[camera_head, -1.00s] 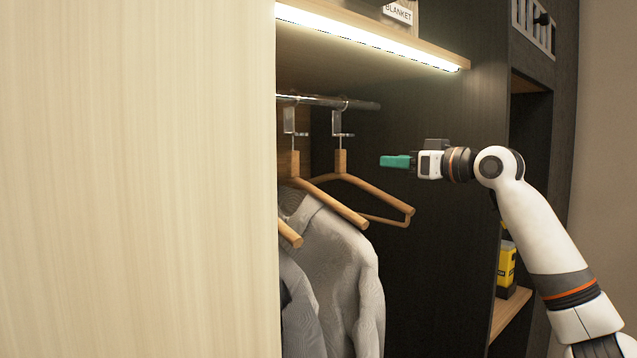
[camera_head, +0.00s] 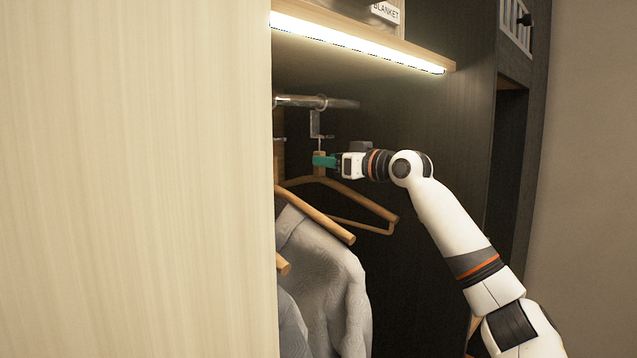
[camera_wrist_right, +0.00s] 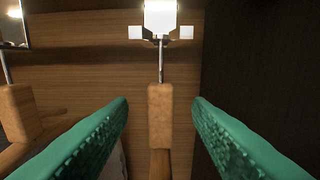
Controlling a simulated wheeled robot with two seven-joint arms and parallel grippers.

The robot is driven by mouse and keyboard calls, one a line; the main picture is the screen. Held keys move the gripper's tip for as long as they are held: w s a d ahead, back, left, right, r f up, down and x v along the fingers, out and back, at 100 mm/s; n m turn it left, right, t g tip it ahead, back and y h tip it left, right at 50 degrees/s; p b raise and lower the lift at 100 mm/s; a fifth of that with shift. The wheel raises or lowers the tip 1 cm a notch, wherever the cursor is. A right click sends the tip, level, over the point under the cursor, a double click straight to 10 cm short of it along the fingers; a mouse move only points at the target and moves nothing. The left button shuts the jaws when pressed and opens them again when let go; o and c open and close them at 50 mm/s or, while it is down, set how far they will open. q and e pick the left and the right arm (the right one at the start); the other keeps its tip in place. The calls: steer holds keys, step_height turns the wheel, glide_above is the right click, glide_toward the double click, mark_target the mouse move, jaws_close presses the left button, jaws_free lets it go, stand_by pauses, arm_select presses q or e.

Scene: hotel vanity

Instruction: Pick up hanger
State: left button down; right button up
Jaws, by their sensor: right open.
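A bare wooden hanger (camera_head: 362,200) hangs by a metal hook from the rail in the wardrobe. Its upright wooden neck (camera_wrist_right: 160,105) stands between the two green fingers in the right wrist view, with a gap on each side. My right gripper (camera_head: 318,161) is open at the neck, just below the metal hook piece. In the head view its fingers hide part of the neck. In the right wrist view the gripper (camera_wrist_right: 160,118) shows both fingers apart. My left gripper is not in view.
A grey garment (camera_head: 325,268) hangs on a nearer wooden hanger (camera_head: 318,215) to the left. The metal rail (camera_head: 315,102) runs under the lit shelf (camera_head: 360,38). A pale wood panel (camera_head: 135,180) covers the left side. A dark wall stands right of the hanger.

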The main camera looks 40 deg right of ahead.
mark_target(322, 155)
steer(key=w+p, duration=0.1)
steer(key=w+r+p, duration=0.1)
steer(key=w, duration=0.1)
steer(key=shift+a, duration=0.1)
steer(key=shift+w+f+p, duration=0.3)
steer(key=shift+w, duration=0.2)
steer(key=shift+s, duration=0.2)
steer(key=c, duration=0.6)
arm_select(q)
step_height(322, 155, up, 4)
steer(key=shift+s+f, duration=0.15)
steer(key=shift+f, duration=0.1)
arm_select(e)
steer(key=shift+w, duration=0.1)
jaws_close()
